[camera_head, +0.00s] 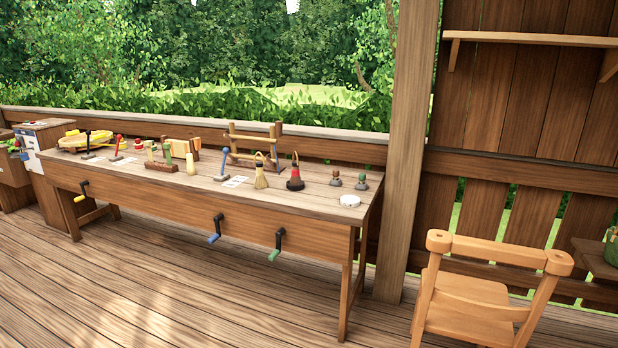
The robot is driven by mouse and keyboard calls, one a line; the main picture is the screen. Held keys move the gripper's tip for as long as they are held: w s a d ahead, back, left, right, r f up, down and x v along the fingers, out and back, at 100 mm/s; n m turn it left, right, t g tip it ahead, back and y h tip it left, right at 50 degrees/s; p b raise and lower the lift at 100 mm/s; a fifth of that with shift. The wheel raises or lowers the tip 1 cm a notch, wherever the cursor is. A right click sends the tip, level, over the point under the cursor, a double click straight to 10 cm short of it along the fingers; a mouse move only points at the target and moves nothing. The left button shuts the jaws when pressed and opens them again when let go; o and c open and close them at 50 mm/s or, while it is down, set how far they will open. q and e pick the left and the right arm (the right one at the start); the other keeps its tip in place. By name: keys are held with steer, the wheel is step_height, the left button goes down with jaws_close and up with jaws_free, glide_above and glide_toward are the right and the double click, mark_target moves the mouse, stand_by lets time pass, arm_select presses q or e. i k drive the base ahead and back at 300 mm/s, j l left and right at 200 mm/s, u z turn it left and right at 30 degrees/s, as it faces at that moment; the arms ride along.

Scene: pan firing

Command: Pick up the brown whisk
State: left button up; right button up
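A small tan-brown whisk (261,174) with flared bristles and a narrow top stands upright on the right half of the long wooden workbench (320,205). A dark whisk-like item (295,178) with a red band stands just to its right, apart from it. A blue-handled lever (223,164) stands to its left, with a white paper beside the lever's base. A wooden frame rack stands behind the whisk. Neither of my grippers is in view.
Two small knobbed items (362,182) and a white round disc (349,200) sit at the bench's right end. Crank handles (277,245) stick out from the bench front. A wooden chair (478,300) stands at the right, near a post (408,150). The floor before the bench is clear.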

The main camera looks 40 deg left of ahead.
mark_target(295, 180)
steer(key=u, duration=1.25)
steer(key=i+l, duration=0.3)
steer(key=i, duration=0.15)
steer(key=i+l+z, duration=0.1)
steer(key=i+l, duration=0.2)
steer(key=i, duration=0.2)
